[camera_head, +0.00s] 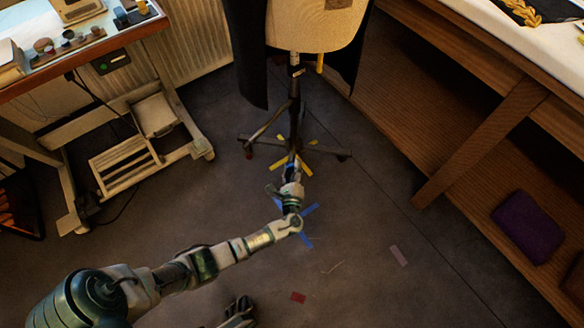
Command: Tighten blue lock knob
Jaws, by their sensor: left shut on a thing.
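A dress form (310,28) stands at the top middle on a dark pole (294,95) with splayed legs. My left arm reaches in from the lower left. My left gripper (292,168) is at the lower part of the stand as seen from above, with its fingers closed. A small bluish patch shows at the fingers, in line with the pole; I take it for the blue lock knob, mostly hidden by the gripper. Whether the knob is tight cannot be seen.
Yellow tape (277,181) and blue tape (307,239) mark the dark floor. A wheeled sewing table (120,40) stands at the left. A wooden table with a lower shelf (440,110) runs along the right, with a purple folded cloth (527,226) on it. Floor at lower middle is mostly clear.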

